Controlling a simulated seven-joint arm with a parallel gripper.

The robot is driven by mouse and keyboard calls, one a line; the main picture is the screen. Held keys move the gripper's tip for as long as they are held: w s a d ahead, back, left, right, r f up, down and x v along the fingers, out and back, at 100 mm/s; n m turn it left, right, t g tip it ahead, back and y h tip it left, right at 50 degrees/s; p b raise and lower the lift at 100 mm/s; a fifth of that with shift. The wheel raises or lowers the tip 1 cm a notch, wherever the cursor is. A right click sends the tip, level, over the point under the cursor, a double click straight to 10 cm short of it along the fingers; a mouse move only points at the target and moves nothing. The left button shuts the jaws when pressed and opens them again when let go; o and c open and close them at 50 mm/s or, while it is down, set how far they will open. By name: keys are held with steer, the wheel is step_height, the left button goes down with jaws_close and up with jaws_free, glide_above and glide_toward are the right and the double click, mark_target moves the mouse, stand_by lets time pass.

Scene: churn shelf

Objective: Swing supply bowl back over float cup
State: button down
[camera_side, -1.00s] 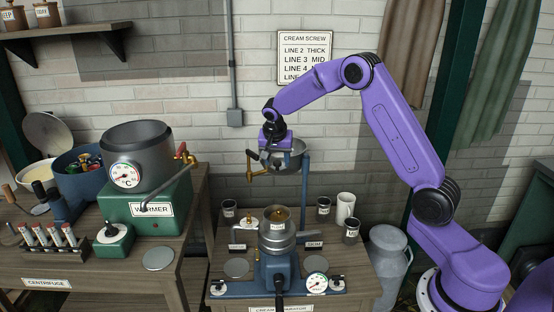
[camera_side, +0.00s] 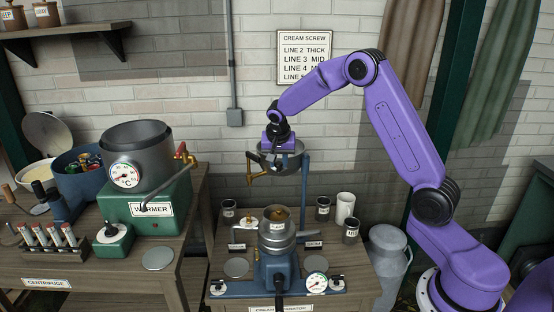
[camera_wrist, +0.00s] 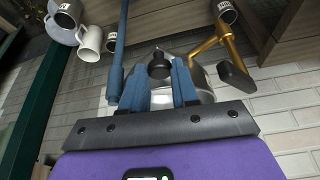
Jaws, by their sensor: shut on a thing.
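The steel supply bowl (camera_side: 291,163) sits high on a blue post (camera_side: 305,185), with a brass tap (camera_side: 255,178) on its left. In the wrist view the bowl (camera_wrist: 203,92) shows behind my fingers. My gripper (camera_wrist: 159,72) is shut on the bowl's dark knob (camera_wrist: 158,62), one blue finger on each side. In the side view the gripper is above the bowl and its fingertips are hidden. The float cup (camera_side: 278,212), with brass inside, tops the separator below. The bowl appears roughly above it, but I cannot tell if they line up.
Dark cups (camera_side: 323,208) and a white mug (camera_side: 345,206) stand behind and right of the separator. A milk can (camera_side: 388,262) stands right of the table. Air around the bowl is clear.

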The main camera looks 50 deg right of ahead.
steer(key=s+d+n+t+y, duration=0.1)
steer(key=s+d+n+y, duration=0.1)
steer(key=s+n, duration=0.7)
steer(key=shift+s+d+n+t+y, duration=0.15)
steer(key=shift+n+t+y, duration=0.3)
steer(key=shift+y, duration=0.25)
steer(key=shift+s+d, duration=0.1)
stand_by(0.3)
steer(key=c, duration=0.8)
jaws_free()
steer(key=shift+c, duration=0.2)
steer(key=shift+r, duration=0.1)
steer(key=v, duration=1.7)
steer(key=shift+r, duration=0.15)
